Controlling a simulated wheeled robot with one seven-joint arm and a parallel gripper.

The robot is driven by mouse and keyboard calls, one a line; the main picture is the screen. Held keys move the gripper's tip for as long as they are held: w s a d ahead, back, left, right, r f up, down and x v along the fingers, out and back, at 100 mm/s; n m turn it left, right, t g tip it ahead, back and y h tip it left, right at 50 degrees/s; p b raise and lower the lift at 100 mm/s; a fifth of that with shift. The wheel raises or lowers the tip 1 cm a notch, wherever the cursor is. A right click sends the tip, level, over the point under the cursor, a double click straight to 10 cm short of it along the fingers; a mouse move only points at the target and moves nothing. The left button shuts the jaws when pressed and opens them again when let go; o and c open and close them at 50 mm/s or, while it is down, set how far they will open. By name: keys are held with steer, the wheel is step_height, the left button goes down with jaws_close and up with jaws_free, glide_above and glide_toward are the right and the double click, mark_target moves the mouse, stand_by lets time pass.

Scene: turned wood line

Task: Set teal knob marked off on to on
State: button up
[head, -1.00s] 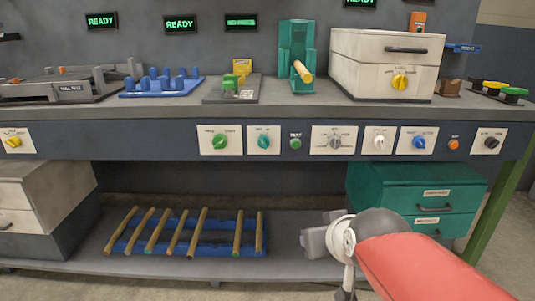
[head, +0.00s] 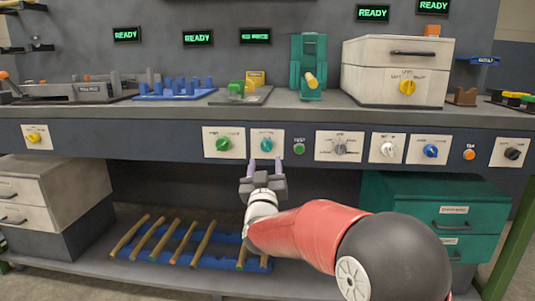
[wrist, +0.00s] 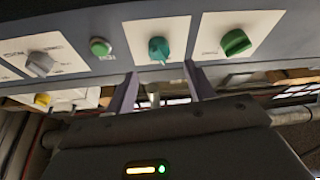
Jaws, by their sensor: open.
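The teal knob (head: 266,144) sits on a small white plate on the dark front panel, between a green knob and a green push button. Its label is too small to read. In the wrist view the teal knob (wrist: 158,49) is just beyond the fingertips, between them from side to side. My gripper (head: 264,165) is open and empty, raised in front of and slightly below the teal knob, with its two fingers apart and pointing at the panel. The fingers do not appear to touch the knob.
A green knob (head: 224,144) is close on the left and a green button (head: 299,147) close on the right. A grey selector (head: 340,148) and a blue knob (head: 430,151) are further right. The bench top (head: 300,108) overhangs above. Wooden rods (head: 180,243) lie on the shelf below.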

mark_target(266, 149)
steer(key=x, duration=0.6)
steer(key=shift+p, duration=0.3)
steer(key=shift+c, duration=0.4)
steer(key=c, duration=0.9)
